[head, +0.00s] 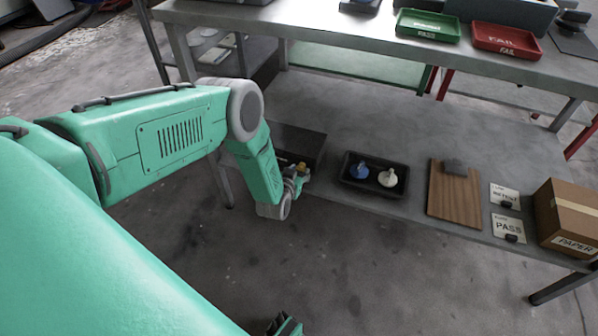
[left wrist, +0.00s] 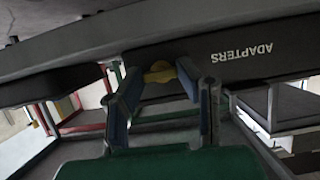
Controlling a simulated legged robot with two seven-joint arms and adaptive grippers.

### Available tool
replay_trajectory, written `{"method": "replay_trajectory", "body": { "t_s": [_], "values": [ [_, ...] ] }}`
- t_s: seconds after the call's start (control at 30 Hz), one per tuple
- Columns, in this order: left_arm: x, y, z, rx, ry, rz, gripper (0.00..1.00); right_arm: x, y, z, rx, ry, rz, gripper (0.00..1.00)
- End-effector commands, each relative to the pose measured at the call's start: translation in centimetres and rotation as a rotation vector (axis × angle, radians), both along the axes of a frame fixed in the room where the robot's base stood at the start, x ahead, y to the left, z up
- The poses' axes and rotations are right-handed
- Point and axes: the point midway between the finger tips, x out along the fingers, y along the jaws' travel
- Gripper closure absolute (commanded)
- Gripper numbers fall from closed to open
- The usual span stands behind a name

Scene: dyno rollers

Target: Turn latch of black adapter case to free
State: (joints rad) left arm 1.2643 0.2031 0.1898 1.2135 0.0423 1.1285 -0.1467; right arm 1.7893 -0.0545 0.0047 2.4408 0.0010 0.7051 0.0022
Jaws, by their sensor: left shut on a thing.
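The black adapter case (head: 298,142) sits on the lower shelf, to the left of a small tray, partly hidden by my left arm. In the left wrist view its dark side (left wrist: 228,72) carries the word ADAPTERS, upside down. A yellow latch (left wrist: 160,72) is on that side, between my fingertips. My left gripper (head: 297,178) is at the front of the case and shut on the yellow latch; the wrist view shows a finger (left wrist: 190,80) on either side of it. Only a dark tip of what may be my right gripper (head: 285,325) shows at the bottom edge.
A black tray (head: 347,181) with a blue and a white piece stands right of the case. Further right are a clipboard (head: 454,200), sign cards (head: 507,227) and a paper box (head: 572,215). The upper table (head: 300,28) overhangs the back, holding a green tray (head: 428,26) and red tray (head: 506,40).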

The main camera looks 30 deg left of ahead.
Motion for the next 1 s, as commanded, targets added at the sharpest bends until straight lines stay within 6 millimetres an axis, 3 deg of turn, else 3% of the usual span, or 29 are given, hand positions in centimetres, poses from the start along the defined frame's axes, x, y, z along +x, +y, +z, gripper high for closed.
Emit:
{"method": "replay_trajectory", "body": {
  "t_s": [0.27, 0.3, 0.33, 0.7, 0.87, 1.0],
  "values": [
    [-0.2, 0.1, -0.2, 0.003, 0.006, -0.001, 0.99, 0.0, 0.0, 0.0, 0.000, 0.000, 0.000, 0.60],
    [-0.2, 0.1, -0.2, 0.003, 0.006, -0.001, 0.67, 0.0, 0.0, 0.0, 0.000, 0.000, 0.000, 0.60],
    [-0.2, 0.1, -0.2, 0.003, 0.006, -0.001, 0.62, 0.0, 0.0, 0.0, 0.000, 0.000, 0.000, 0.60],
    [-0.6, -0.1, 0.2, 0.001, 0.002, -0.001, 0.62, -0.2, 0.0, 0.1, 0.000, -0.002, 0.000, 0.60],
    [-2.6, -0.6, 1.0, 0.001, 0.004, -0.001, 0.62, -0.1, 0.0, 0.1, 0.000, -0.003, 0.000, 0.60],
    [-5.2, -1.2, 2.0, 0.001, 0.006, -0.001, 0.62, -0.1, 0.0, 0.1, 0.000, -0.003, 0.000, 0.60]
  ]
}}
